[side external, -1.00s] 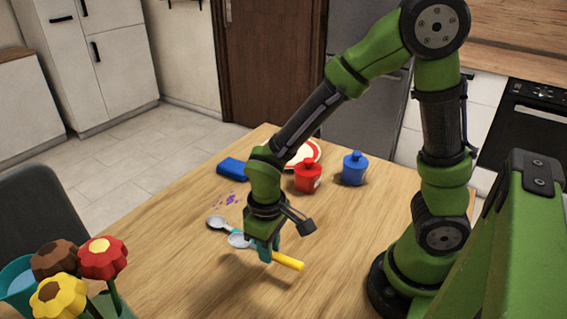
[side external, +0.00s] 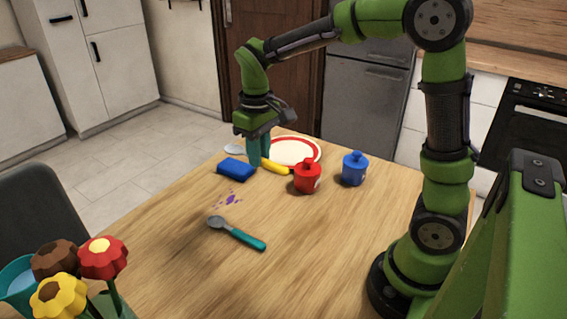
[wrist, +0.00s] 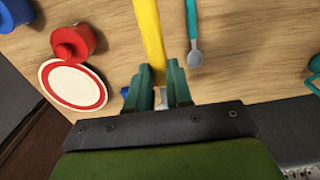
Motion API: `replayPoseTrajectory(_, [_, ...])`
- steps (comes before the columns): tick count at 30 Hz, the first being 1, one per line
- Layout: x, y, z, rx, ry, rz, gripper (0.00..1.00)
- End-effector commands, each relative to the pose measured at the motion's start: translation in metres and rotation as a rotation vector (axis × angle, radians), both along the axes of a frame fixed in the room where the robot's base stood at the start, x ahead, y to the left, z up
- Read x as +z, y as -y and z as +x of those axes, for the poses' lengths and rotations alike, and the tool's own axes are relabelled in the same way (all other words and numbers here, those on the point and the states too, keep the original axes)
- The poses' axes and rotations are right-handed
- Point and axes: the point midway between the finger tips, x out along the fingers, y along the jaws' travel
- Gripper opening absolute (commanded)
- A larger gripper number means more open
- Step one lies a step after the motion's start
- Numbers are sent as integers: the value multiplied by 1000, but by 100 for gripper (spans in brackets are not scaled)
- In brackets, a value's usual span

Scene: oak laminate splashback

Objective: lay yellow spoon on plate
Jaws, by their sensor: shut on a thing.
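The yellow spoon (side external: 274,167) has a yellow handle and a pale bowl that shows left of the fingers. My gripper (side external: 259,160) is shut on it and holds it above the table's far end, in front of the plate in the side view. In the wrist view the yellow handle (wrist: 149,30) runs up from between the fingers (wrist: 160,90). The plate (side external: 297,151) is cream with a red ring and lies flat on the table.
A red lidded pot (side external: 307,176) stands close in front of the plate, with a blue pot (side external: 355,168) to its right. A blue block (side external: 237,170) lies left. A teal-handled spoon (side external: 238,233) lies mid-table near purple specks (side external: 231,199). Flowers (side external: 80,265) stand front left.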

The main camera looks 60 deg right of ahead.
Motion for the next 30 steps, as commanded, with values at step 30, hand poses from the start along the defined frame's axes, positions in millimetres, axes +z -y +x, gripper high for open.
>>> replayPoseTrajectory(30, [-29,137,82,-249,-5,-1,0])
